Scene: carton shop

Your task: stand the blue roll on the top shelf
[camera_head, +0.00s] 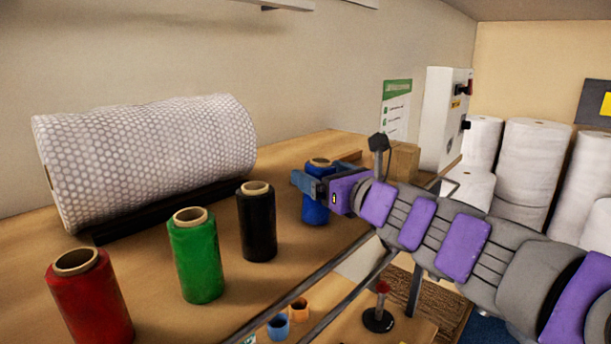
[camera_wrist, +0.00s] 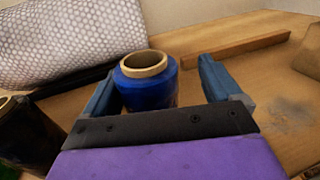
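The blue roll (camera_head: 316,211) stands upright on a wooden surface (camera_head: 225,325), beside the black roll. Its open cardboard core shows at the top. My gripper (camera_head: 322,180) is at the roll, and one blue finger covers part of its upper side. In the wrist view the blue roll (camera_wrist: 150,88) stands between the two spread fingers of my gripper (camera_wrist: 157,75). It is close to the left finger, with a clear gap to the right finger. I cannot tell whether the left finger touches it. The roll's lower part is hidden behind the gripper body.
A black roll (camera_head: 257,222), a green roll (camera_head: 196,257) and a red roll (camera_head: 90,300) stand in a row to the left. A large bubble-wrap roll (camera_head: 150,150) lies behind them. A small carton (camera_head: 403,162) stands beyond my gripper. A wooden strip (camera_wrist: 235,48) lies behind the blue roll.

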